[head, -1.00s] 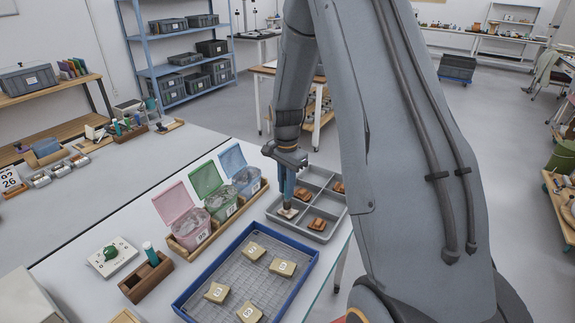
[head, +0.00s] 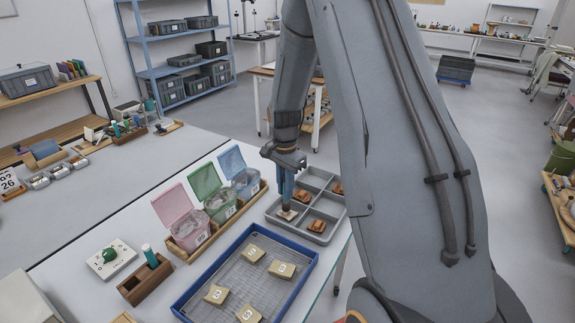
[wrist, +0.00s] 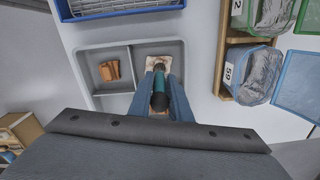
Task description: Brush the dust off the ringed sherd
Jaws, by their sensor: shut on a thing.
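My gripper (head: 287,187) points down over the near left compartment of the grey divided tray (head: 325,240). In the wrist view my gripper (wrist: 160,88) has its two blue fingers shut on a brush with a teal handle and a dark band (wrist: 159,98). A pale, dusty sherd (head: 286,214) lies in that compartment below the brush. It also shows in the wrist view (wrist: 150,64), partly hidden by the brush and fingers. I cannot make out a ring on the sherd.
Orange-brown sherds (head: 317,226) lie in other compartments. A blue-rimmed tray (head: 190,290) with several numbered pale pieces is in front. Pink, green and blue lidded boxes (head: 188,230) stand in a wooden rack on the left. A wooden block with a teal-topped tube (head: 146,281) stands farther left.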

